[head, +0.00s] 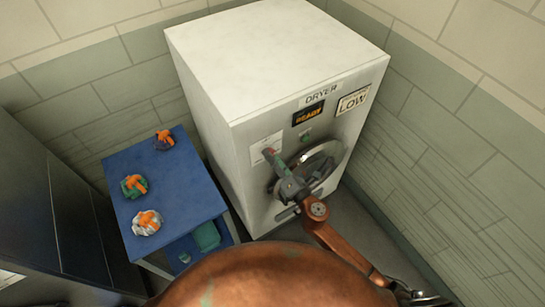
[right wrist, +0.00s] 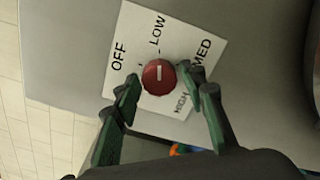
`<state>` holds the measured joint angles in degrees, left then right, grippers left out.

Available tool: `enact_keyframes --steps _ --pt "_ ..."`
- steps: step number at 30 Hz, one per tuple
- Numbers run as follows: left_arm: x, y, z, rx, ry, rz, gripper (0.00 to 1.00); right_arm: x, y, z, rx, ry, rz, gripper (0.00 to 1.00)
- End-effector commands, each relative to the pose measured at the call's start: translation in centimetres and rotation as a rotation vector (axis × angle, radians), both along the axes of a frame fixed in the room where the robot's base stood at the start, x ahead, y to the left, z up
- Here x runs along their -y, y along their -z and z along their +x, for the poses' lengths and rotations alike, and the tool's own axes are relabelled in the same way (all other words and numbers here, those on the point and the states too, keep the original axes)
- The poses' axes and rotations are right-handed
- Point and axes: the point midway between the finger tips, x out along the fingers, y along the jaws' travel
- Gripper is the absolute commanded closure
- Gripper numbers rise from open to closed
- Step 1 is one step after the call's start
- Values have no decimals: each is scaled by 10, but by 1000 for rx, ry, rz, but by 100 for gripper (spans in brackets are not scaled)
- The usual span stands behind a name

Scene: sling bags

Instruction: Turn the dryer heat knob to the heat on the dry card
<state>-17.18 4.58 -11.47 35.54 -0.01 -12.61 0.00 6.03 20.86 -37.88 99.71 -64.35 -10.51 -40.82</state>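The red heat knob (right wrist: 158,77) is on a white plate (right wrist: 178,25) with OFF, LOW, MED and HIGH around it. Its white mark stands upright in the right wrist view, in line with LOW above it. My right gripper (right wrist: 165,90) is open, with one green finger on each side of the knob; contact is not clear. In the head view, my right gripper (head: 271,157) reaches the plate (head: 257,155) on the dryer (head: 240,150) and largely covers the knob. The dry card (head: 352,102) at the dryer's upper right reads LOW. My left gripper is out of view.
A display reading READY (head: 308,115) and a small green button (head: 306,136) sit above the round dryer door (head: 328,152). A blue table (head: 184,180) at the left bears several orange-strapped bundles. Tiled walls stand behind and right of the dryer.

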Motion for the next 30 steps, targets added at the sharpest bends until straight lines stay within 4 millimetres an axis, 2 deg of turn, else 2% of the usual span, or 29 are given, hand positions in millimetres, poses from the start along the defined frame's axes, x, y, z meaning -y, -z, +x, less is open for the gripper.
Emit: enact_keyframes --steps 3,14,17,24,30 --pt "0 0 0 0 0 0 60 0 -1 0 0 1 0 53" --pt "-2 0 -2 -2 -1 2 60 4 0 -6 1 2 1 53" --pt "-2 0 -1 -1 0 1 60 12 0 -19 0 1 0 53" --pt "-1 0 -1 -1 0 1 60 38 1 -63 -2 3 1 53" --pt "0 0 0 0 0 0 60 53 0 -90 -2 3 2 53"
